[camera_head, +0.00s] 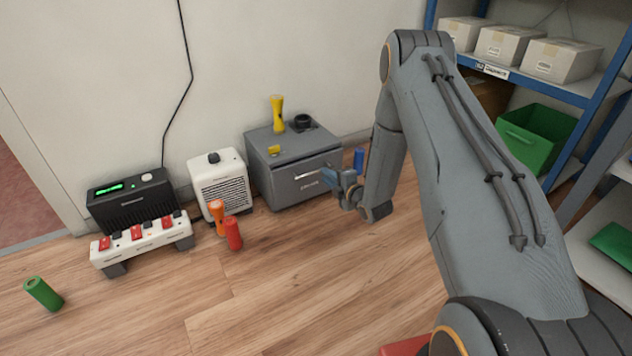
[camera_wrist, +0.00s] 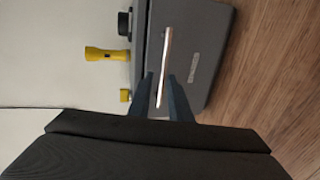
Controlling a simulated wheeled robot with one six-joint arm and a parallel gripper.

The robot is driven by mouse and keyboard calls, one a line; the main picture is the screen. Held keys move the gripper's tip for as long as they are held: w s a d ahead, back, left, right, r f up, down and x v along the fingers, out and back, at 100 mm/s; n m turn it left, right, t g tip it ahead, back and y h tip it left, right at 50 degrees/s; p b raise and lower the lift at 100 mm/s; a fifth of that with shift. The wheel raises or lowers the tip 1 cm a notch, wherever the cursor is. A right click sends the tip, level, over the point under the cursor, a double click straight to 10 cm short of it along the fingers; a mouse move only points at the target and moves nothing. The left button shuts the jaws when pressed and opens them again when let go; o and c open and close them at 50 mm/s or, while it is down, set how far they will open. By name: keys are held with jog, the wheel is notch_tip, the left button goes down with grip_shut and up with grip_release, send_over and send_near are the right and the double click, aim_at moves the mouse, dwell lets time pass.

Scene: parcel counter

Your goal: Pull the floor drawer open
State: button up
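The floor drawer is a grey metal box unit (camera_head: 264,160) standing on the floor against the wall. Its front (camera_wrist: 207,60) carries a pale bar handle (camera_wrist: 167,50), and no gap shows around the front, so it looks shut. The handle also shows in the head view (camera_head: 306,174). My gripper (camera_head: 332,177) is at the right part of the drawer front. In the wrist view its two dark fingers (camera_wrist: 164,80) are apart, one on each side of the lower end of the handle. I cannot tell whether they touch it.
A yellow flashlight (camera_head: 277,113), a yellow block (camera_head: 274,150) and a dark round item (camera_head: 302,121) stand on the unit. A blue cylinder (camera_head: 359,160) is to its right. A white heater (camera_head: 220,180) and orange and red cylinders (camera_head: 233,234) are left. Floor (camera_head: 300,275) in front is clear.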

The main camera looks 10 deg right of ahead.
aim_at(317, 172)
jog(key=shift+f+b+x, duration=0.2)
jog(key=shift+b+x, duration=1)
jog(key=shift+x, duration=0.85)
jog(key=shift+f+b+x, duration=0.2)
jog(key=shift+b+x, duration=0.95)
jog(key=shift+x, duration=0.9)
jog(key=shift+s, duration=0.1)
grip_shut()
